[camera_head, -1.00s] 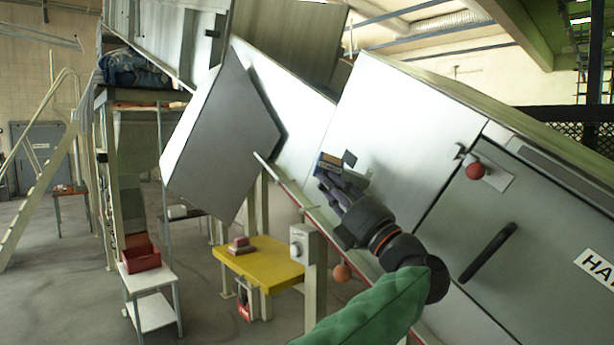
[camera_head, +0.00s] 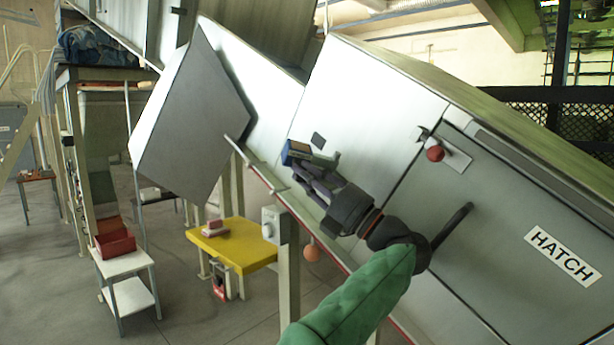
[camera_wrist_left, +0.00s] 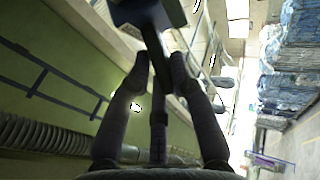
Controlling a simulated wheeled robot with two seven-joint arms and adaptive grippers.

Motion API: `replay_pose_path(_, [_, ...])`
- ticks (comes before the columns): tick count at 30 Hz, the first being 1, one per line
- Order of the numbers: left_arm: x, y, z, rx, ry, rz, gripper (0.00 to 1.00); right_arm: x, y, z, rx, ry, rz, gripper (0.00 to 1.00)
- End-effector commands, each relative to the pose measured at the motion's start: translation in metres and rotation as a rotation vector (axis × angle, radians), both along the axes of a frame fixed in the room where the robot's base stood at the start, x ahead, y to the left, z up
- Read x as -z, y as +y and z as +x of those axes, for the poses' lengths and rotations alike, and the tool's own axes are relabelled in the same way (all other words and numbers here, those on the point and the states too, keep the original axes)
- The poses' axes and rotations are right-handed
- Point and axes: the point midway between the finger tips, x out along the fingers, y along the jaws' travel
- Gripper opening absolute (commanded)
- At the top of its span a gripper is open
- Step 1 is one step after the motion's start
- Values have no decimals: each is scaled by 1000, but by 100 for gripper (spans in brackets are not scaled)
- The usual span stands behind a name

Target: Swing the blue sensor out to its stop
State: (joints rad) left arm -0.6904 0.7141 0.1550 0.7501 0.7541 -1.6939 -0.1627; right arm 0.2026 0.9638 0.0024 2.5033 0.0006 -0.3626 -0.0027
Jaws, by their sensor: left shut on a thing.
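The blue sensor (camera_head: 297,151) is a small box with a blue end face, beside the lower edge of the sloping white housing (camera_head: 365,105). My left gripper (camera_head: 303,172) is at it, with its dark fingers pointing up and left. In the left wrist view, the fingers (camera_wrist_left: 157,75) are closed around a dark bar (camera_wrist_left: 155,45). This bar runs up to a dark box with a bluish side (camera_wrist_left: 165,12), which seems to be the sensor. The fingers partly hide the sensor's mount in the head view. My right gripper is not in view.
A hatch panel (camera_head: 500,215) with a red knob (camera_head: 435,154) and black handle (camera_head: 452,238) lies to the right. A rail (camera_head: 262,180) runs below. A yellow table (camera_head: 240,252) stands lower left.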

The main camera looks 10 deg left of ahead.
Motion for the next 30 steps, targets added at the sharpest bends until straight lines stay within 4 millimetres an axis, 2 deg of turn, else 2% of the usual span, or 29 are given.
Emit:
replay_pose_path(1, [1,0,0,-1,2,1,27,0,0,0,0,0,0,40])
replay_pose_path(3, [0,0,0,0,2,1,46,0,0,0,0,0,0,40])
replay_pose_path(14, [1,-2,0,1,0,0,46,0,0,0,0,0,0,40])
replay_pose_path(30, [34,-56,-24,2,2,1,46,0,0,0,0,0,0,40])
